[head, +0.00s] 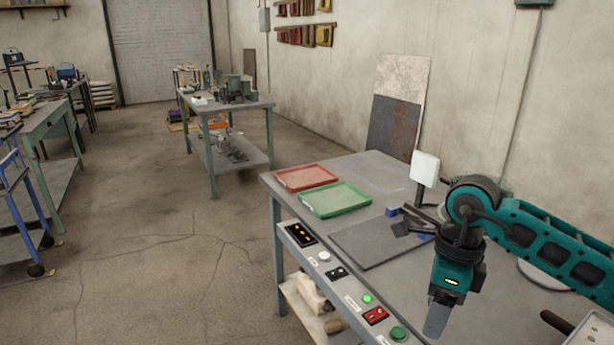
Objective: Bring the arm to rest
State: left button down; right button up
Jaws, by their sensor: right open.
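My right arm comes in from the right edge in teal and black. Its gripper (437,315) points down over the front part of the grey workbench (470,310), near the control panel. The gripper is open, and I see nothing held in it. I cannot tell how high it is above the bench top. My left gripper is not in view. No ladle can be made out clearly. A dark handle-like bar (556,322) shows at the lower right, and what it belongs to is cut off.
A red tray (305,169) and a green tray (336,188) lie at the bench's left. A dark flat plate (365,245) lies before a white upright panel (425,168) and a small blue block (392,211). A button panel (340,275) runs along the front edge.

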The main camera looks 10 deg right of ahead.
jog(key=s+a+f+g+y, duration=0.15)
jog(key=a+y, duration=0.25)
jog(key=a, duration=0.4)
jog(key=s+a+f+y, duration=0.1)
jog(key=s+a+y, duration=0.25)
jog(key=a, duration=0.35)
jog(key=a+r+m+t+y, duration=0.4)
jog(key=a+r+m+y, duration=0.2)
jog(key=a+m+y, duration=0.3)
jog(key=w+d+f+m+t+h, duration=0.2)
jog(key=d+f+m+t+h, duration=0.4)
jog(key=m, duration=0.6)
jog(key=w+d+f+m+t+h, duration=0.2)
jog(key=d+f+m+t, duration=0.15)
jog(key=m+t, duration=0.75)
jog(key=s+d+f+m+g+h, duration=0.3)
jog(key=s+f+m+g, duration=0.1)
jog(key=f, duration=0.4)
jog(key=s+d+f+m+g+h, duration=0.3)
jog(key=s+f+m+g+h, duration=0.1)
jog(key=s+f+m, duration=0.3)
jog(key=shift+d+f+m, duration=0.4)
jog(key=shift+f+m, duration=0.1)
jog(key=shift+m, duration=0.3)
